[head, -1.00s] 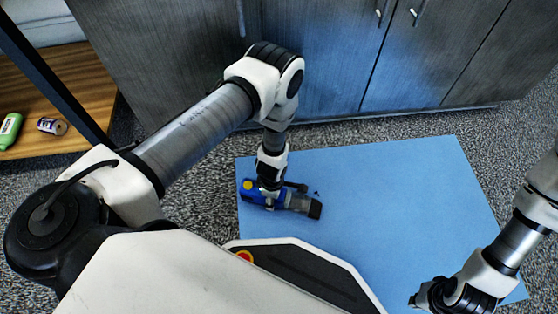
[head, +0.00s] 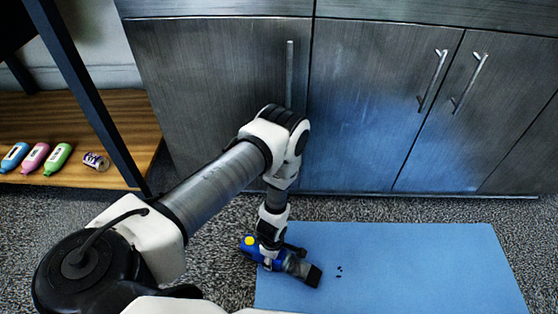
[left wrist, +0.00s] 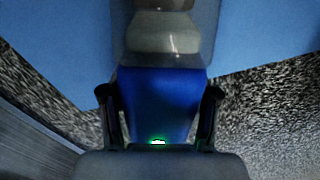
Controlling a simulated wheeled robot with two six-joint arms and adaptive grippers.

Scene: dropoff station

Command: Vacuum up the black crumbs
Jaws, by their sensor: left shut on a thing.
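A blue handheld vacuum (head: 249,244) with a yellow button and a dark nozzle is low over the left part of the blue mat (head: 420,262). My left gripper (head: 270,255) is shut on its blue body. In the left wrist view the fingers (left wrist: 160,115) lie on both sides of the blue vacuum body (left wrist: 163,92), with its grey and clear front pointing away. Several black crumbs (head: 339,271) lie on the mat just right of the nozzle, apart from it. My right gripper is outside the head view.
Grey cabinets (head: 384,110) with metal handles stand behind the mat. A wooden shelf (head: 40,188) at the left holds blue, pink and green bottles (head: 35,157) and a can (head: 96,161). The mat right of the crumbs is clear.

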